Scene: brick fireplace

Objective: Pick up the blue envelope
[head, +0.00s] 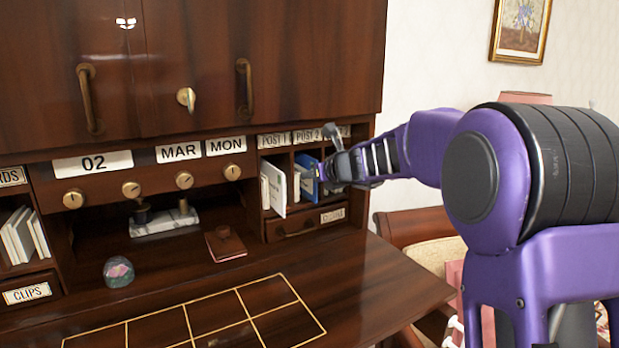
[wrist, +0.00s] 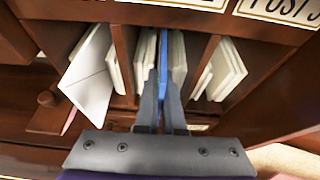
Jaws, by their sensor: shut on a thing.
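The blue envelope (head: 307,174) stands upright in the middle slot of the right-hand letter rack, under the POST 2 label. In the wrist view its blue edge (wrist: 163,62) shows between my fingers, with white envelopes on both sides of it. My gripper (head: 330,170) is at the front of that slot. Its two fingers (wrist: 163,105) are closed together on the blue envelope's front edge. The rear of the envelope is hidden inside the slot.
White envelopes (head: 273,188) jut from the left slot, and more (wrist: 226,72) stand in the right slot. Wooden dividers (wrist: 205,66) stand close on both sides. A small drawer (head: 299,226) is below. The desk top with a gold grid (head: 245,290) is clear.

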